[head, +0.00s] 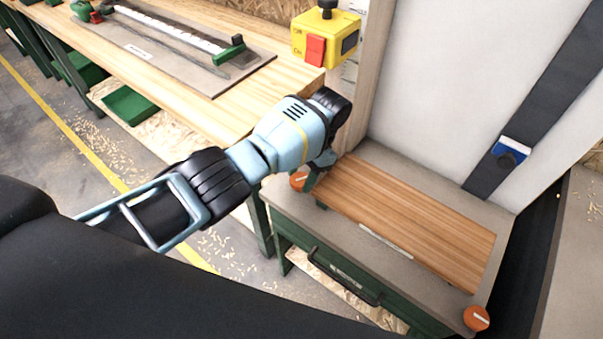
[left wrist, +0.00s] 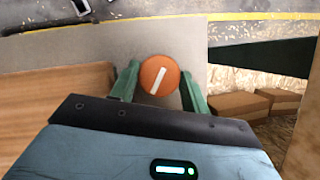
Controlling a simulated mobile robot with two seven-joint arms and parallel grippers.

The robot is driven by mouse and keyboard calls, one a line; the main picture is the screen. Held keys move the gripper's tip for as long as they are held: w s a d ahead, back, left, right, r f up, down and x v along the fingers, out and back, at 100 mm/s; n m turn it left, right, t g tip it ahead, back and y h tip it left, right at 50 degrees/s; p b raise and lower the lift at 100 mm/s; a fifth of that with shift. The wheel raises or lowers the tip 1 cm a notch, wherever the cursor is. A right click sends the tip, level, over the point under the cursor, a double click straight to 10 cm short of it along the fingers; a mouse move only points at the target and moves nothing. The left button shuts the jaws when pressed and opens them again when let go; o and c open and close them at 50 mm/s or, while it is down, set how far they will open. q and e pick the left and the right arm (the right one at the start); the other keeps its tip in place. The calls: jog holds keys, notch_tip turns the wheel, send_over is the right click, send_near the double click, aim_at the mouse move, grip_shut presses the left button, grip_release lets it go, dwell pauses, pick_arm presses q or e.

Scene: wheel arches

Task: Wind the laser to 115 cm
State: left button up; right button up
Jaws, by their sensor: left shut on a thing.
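An orange knob (head: 299,181) with a white bar stands at the near left corner of the grey bench top. In the left wrist view the knob (left wrist: 159,75) is between the two green fingers, its white bar tilted slightly right of upright. My left gripper (head: 311,179) is shut on this knob from above. A second orange knob (head: 476,318) is at the near right corner, untouched. A white-and-blue block (head: 511,150), perhaps the laser, sits on a dark slanted strip (head: 540,103) on the pale upright panel. I cannot read any height there. My right gripper is not in view.
A slatted wooden board (head: 410,217) lies beside the held knob. Below is a green drawer front with a dark handle (head: 342,276). A yellow switch box (head: 326,38) with a red flap is on the post behind my gripper. A wooden workbench (head: 190,88) extends left.

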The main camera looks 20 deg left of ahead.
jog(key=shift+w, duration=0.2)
pick_arm(q)
jog(key=o, duration=1)
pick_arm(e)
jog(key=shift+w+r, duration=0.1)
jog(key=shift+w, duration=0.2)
pick_arm(q)
jog(key=shift+d+f, duration=0.1)
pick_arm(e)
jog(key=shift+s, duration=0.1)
